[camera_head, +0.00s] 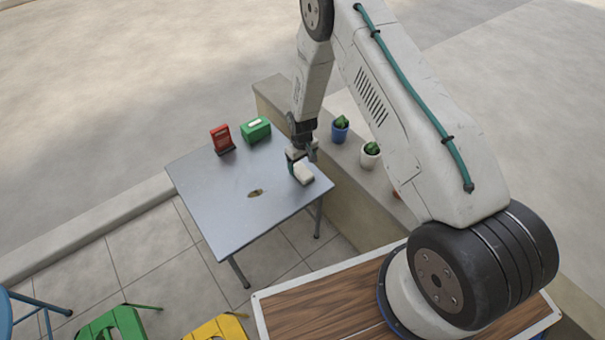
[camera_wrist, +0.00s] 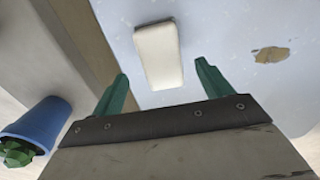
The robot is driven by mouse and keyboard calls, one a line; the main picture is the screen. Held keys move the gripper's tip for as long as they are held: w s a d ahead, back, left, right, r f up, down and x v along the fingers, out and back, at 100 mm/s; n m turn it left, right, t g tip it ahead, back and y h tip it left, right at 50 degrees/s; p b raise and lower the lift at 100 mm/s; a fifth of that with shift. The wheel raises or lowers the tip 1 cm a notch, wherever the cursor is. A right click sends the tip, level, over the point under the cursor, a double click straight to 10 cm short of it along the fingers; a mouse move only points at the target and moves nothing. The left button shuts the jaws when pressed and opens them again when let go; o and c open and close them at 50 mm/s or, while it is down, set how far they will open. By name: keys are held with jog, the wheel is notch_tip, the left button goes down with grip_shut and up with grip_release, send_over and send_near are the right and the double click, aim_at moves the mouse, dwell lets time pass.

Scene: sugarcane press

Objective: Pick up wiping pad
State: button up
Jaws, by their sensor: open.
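The wiping pad (camera_wrist: 158,54) is a small off-white block lying on the grey-blue metal table (camera_head: 235,200). In the head view the pad (camera_head: 301,173) sits near the table's right edge, partly covered by my gripper. My gripper (camera_wrist: 163,80) is open, with its two green fingers apart. In the wrist view the pad lies just beyond the fingertips, roughly between their lines, nothing held. In the head view my gripper (camera_head: 297,158) hangs over the pad; whether it touches cannot be told.
A brown stain (camera_wrist: 270,54) marks the tabletop. A red device (camera_head: 222,139) and green box (camera_head: 256,130) stand at the table's back. A low wall (camera_head: 345,200) runs along the right, with a blue pot (camera_head: 340,133) and white pot (camera_head: 370,160). Green (camera_head: 115,322) and yellow (camera_head: 218,328) stools stand in front.

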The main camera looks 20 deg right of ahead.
aim_at(302, 170)
jog(key=f, duration=0.4)
jog(key=shift+s, duration=0.2)
jog(key=c, duration=1.1)
jog(key=shift+r, duration=0.1)
jog(key=shift+r, duration=0.6)
notch_tip(302, 170, up, 2)
jog(key=shift+r, duration=0.1)
jog(key=s+a, duration=0.1)
jog(key=s, duration=0.4)
jog(key=s+a+r, duration=0.1)
jog(key=s, duration=0.4)
jog(key=s+a, duration=0.1)
jog(key=s, duration=0.4)
jog(key=shift+s+a+r, duration=0.15)
jog(key=shift+s+a, duration=0.1)
jog(key=shift+s, duration=0.1)
